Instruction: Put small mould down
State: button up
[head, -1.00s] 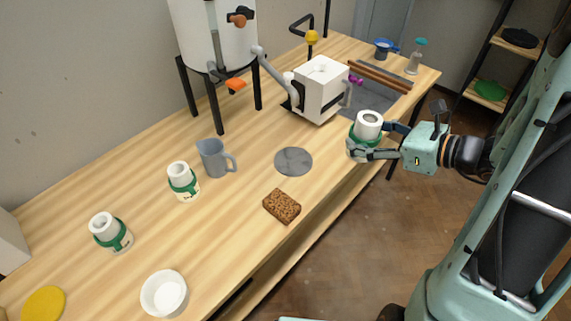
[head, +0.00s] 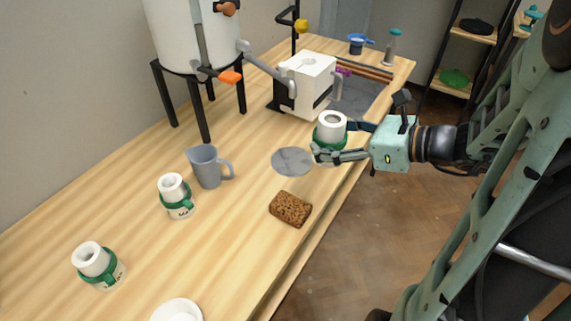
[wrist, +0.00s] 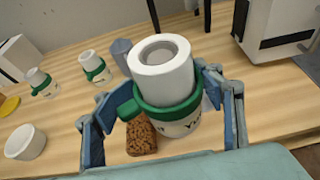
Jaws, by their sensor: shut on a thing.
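My gripper (head: 331,147) is shut on a small white mould (head: 332,127) with a green band, at the table's front edge. In the wrist view the mould (wrist: 163,69) stands upright between my two fingers, with its round top hole facing up and part of a printed label showing. Whether its base touches anything cannot be told. Two similar banded moulds stand on the table: one beside the jug (head: 175,195) and one further left (head: 98,265).
A grey round disc (head: 292,161) lies on the wooden table left of my gripper. A brown sponge (head: 290,209) lies in front of it. A grey jug (head: 208,167), a white box-shaped machine (head: 308,82) and a white bowl (head: 177,310) also stand on the table.

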jog(key=shift+w+a+f, duration=0.2)
jog(key=shift+w+a, duration=0.1)
jog(key=shift+a, duration=0.1)
jog(key=w+a+f+b, duration=0.2)
jog(key=w+a+f, duration=0.4)
jog(key=w+f, duration=0.2)
jog(key=shift+w, duration=1.15)
jog(key=shift+w+a+f, duration=0.3)
jog(key=shift+w+f, duration=0.1)
jog(key=shift+f, duration=0.25)
jog(key=shift+w+f+b, duration=0.1)
jog(key=shift+f+b, duration=0.3)
jog(key=shift+f, duration=1.25)
jog(key=shift+f, duration=0.15)
jog(key=o, duration=1.8)
